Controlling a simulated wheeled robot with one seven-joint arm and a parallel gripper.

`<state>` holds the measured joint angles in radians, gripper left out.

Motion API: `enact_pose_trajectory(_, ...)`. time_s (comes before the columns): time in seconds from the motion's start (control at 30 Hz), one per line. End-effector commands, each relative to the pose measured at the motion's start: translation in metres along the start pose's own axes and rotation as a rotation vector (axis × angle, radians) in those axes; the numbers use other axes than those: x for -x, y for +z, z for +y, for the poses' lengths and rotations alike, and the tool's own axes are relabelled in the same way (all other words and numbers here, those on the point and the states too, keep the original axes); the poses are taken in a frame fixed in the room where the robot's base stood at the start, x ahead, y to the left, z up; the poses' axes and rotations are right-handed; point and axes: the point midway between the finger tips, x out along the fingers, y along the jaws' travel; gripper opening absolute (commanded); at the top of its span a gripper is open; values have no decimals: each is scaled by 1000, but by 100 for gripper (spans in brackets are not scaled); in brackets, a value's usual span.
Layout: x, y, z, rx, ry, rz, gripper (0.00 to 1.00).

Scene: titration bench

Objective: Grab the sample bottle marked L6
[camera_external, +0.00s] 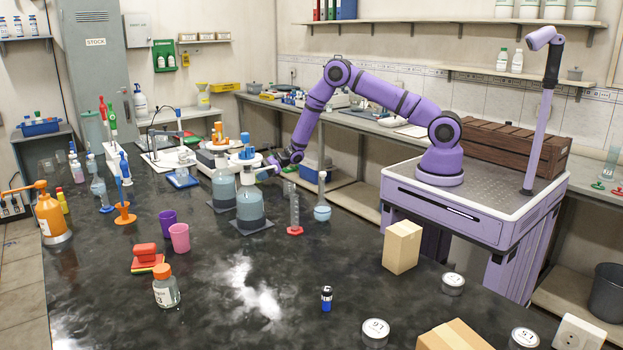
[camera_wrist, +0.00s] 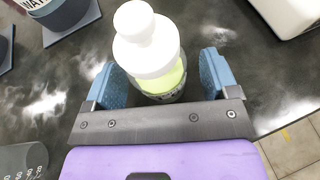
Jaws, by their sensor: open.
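In the wrist view, a bottle (camera_wrist: 148,45) with a white stepped cap and yellow-green contents stands between the two blue fingers of my gripper (camera_wrist: 162,78). The fingers are apart, one on each side of it. A sliver of gap shows on the right; contact on the left cannot be judged. Its label is mostly hidden, so I cannot read a mark L6. In the outside view my gripper (camera_external: 270,164) is low over the bench behind the large blue-grey bottles, and the bottle in it cannot be made out.
Two large dispenser bottles (camera_external: 250,203) on dark mats stand close to my gripper. A graduated cylinder (camera_external: 294,216) and a round flask (camera_external: 322,206) stand nearby. Round white-lidded jars (camera_external: 375,333) and cardboard boxes (camera_external: 402,246) are at the front right. The middle foreground is fairly clear.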

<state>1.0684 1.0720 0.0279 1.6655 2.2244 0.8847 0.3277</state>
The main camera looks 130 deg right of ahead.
Motion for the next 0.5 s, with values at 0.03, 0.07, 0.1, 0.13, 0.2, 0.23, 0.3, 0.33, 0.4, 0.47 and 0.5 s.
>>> enact_pose_trajectory(0.03, -4, 0, 0, 1, 1, 0, 80)
enact_pose_trajectory(0.07, -6, 0, 0, 1, 1, 0, 80)
enact_pose_trajectory(0.1, -7, 0, 0, 1, 0, 0, 80)
enact_pose_trajectory(0.13, -7, 0, 0, 1, 0, 0, 80)
enact_pose_trajectory(0.2, -7, 1, 0, 1, 0, 0, 80)
enact_pose_trajectory(0.23, -7, 1, 0, 1, 0, 0, 80)
enact_pose_trajectory(0.3, -7, 0, 0, 1, 0, 0, 80)
enact_pose_trajectory(0.33, -7, 0, 0, 1, 0, 0, 78)
enact_pose_trajectory(0.4, -7, 0, 0, 1, 0, 0, 62)
enact_pose_trajectory(0.47, -7, 0, 0, 1, 0, 0, 48)
enact_pose_trajectory(0.5, -7, 0, 0, 1, 0, 0, 39)
